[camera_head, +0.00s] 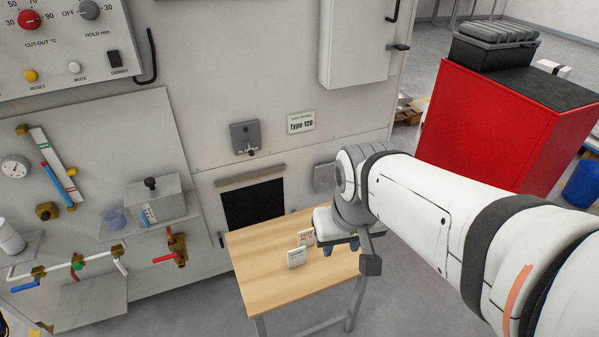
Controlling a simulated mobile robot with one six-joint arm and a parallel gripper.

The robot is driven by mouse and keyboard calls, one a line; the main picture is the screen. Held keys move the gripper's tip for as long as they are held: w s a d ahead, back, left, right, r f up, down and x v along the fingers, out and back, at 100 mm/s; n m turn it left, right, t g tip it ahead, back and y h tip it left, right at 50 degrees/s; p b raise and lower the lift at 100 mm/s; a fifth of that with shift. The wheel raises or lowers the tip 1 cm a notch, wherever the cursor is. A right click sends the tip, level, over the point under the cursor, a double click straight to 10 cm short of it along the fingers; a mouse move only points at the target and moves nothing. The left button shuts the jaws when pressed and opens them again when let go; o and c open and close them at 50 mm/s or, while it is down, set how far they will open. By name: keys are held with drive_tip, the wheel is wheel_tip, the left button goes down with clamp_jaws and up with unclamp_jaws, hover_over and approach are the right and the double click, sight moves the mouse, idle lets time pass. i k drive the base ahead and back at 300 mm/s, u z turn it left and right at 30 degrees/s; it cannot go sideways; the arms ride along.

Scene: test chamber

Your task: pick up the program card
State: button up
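Two small pale cards stand on the small wooden table in front of the chamber. The nearer card (296,258) stands upright with small print on its face. The farther card (306,237) stands just behind it, closer to my arm, with some reddish marking. Which of them is the program card I cannot tell, as the print is too small to read. My gripper (328,250) is over the table just right of the cards. Its fingers are mostly hidden under the wrist, so I cannot see whether they are open or shut. No card is visibly held.
The wooden table (262,280) has bare room at its front left. The chamber wall with a dark opening (254,203) stands behind it. Valves with a red handle (165,258) stick out at left. A red cabinet (495,130) stands at right.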

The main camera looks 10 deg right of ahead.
sight(306, 238)
drive_tip(key=z, duration=2.25)
drive_tip(key=k, duration=1.25)
drive_tip(key=u, duration=1.95)
drive_tip(key=i, duration=1)
